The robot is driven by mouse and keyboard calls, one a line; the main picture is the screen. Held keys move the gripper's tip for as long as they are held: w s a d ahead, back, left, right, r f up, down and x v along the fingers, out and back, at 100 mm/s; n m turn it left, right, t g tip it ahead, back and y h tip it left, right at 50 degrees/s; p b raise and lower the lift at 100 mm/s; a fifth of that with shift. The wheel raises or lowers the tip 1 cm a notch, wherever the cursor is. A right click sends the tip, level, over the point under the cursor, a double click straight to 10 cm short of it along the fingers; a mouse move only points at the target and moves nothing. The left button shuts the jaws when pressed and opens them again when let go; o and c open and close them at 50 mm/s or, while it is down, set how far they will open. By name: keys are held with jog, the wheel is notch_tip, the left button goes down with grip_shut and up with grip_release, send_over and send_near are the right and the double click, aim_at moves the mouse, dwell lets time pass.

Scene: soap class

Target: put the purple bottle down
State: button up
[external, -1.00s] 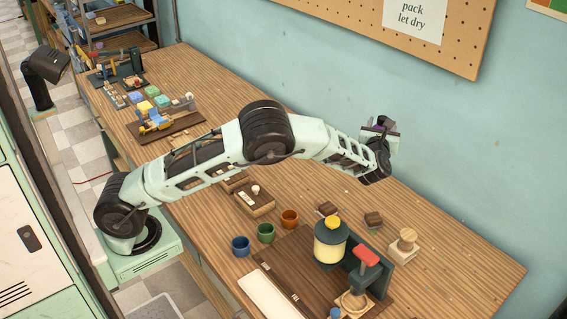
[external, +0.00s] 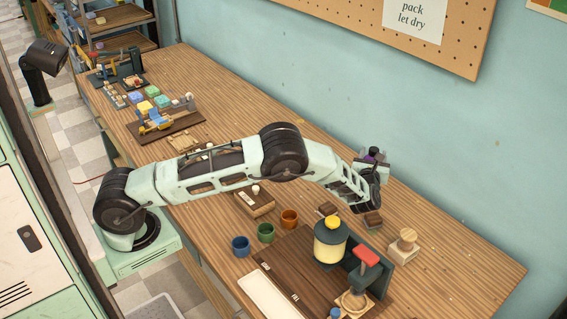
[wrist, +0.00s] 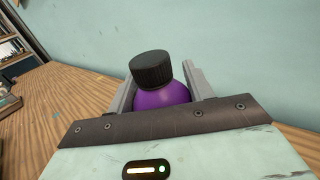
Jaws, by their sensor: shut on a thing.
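The purple bottle (wrist: 162,97) has a black ribbed cap and sits between the two grey fingers of my gripper (wrist: 158,90) in the wrist view. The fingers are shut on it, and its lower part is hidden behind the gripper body. In the external view the bottle (external: 373,154) shows as a small purple and dark shape at the end of my arm. My gripper (external: 372,160) is over the back part of the wooden table (external: 450,240), near the blue wall. I cannot tell whether the bottle's base touches the table.
A yellow-topped jar (external: 330,243), a red-handled press (external: 365,270) and blue, green and orange cups stand nearer the front. The table's right end is mostly clear.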

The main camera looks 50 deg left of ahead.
jog(key=shift+f, duration=1.55)
jog(key=shift+f, duration=0.1)
jog(key=o, duration=1.6)
jog(key=shift+c, duration=0.2)
